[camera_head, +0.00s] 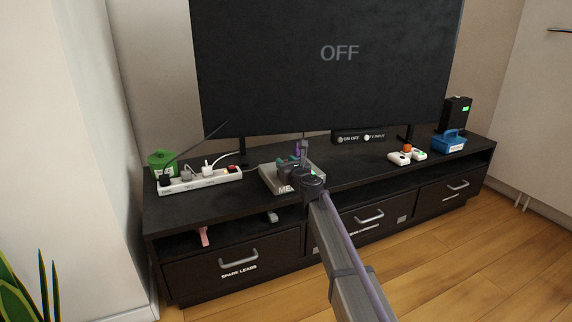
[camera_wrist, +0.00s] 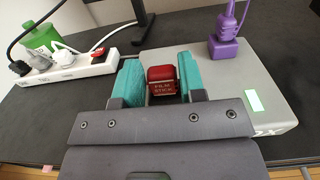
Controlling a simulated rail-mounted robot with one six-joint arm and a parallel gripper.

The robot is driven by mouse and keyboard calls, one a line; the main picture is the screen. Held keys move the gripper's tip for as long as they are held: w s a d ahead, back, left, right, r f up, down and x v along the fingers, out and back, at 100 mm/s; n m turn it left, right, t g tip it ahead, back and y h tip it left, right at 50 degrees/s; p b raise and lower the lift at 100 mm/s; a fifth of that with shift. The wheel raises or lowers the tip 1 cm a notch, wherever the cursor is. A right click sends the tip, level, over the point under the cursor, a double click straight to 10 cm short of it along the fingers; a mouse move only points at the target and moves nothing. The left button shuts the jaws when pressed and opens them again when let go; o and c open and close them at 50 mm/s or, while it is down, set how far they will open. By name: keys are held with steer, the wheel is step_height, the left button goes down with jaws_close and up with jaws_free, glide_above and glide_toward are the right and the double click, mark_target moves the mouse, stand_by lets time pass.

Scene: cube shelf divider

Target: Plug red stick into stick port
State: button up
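The red stick (camera_wrist: 163,82), labelled "FILM STICK", sits between the teal fingers of my gripper (camera_wrist: 162,85) in the wrist view. In the head view my gripper (camera_head: 290,163) is over the grey media box (camera_head: 272,183) on the cabinet, and the stick cannot be made out there. The grey box also shows in the wrist view (camera_wrist: 225,70), with a purple plug (camera_wrist: 228,48) standing in its top and a small green-lit display. I cannot make out a stick port; my gripper covers part of the box.
A white power strip (camera_head: 205,182) with plugs and a green container (camera_head: 162,160) are at left on the black cabinet (camera_head: 350,168). The TV (camera_head: 330,70) reads "OFF". White devices (camera_head: 405,157) and a blue basket (camera_head: 449,143) stand at right. Cabinet top between is mostly clear.

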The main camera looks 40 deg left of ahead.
steer(key=o, duration=0.4)
steer(key=shift+v, duration=2.5)
steer(key=v, duration=1)
steer(key=shift+s+d, duration=0.25)
steer(key=shift+d, duration=0.1)
